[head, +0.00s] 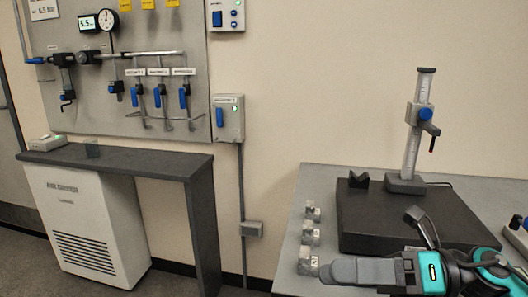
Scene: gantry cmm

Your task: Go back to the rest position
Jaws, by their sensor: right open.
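My right gripper (338,270) comes in from the lower right, with a teal and dark grey arm behind it. Its grey fingers point left, low in the picture over the front part of the grey table (318,184). The fingers overlap each other from this side; the gripper is open, and I see nothing held in it. Its tip is close to the nearest small metal block (307,262); I cannot tell whether they touch. My left gripper is not in view.
Two more metal blocks (309,232) (313,210) stand behind in a row. A dark plate (385,222) carries a black V-block (358,181) and a height stand (411,150). At left are a dark bench (140,158), white dryer (85,225) and valve panel (55,105). Floor shows between bench and table.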

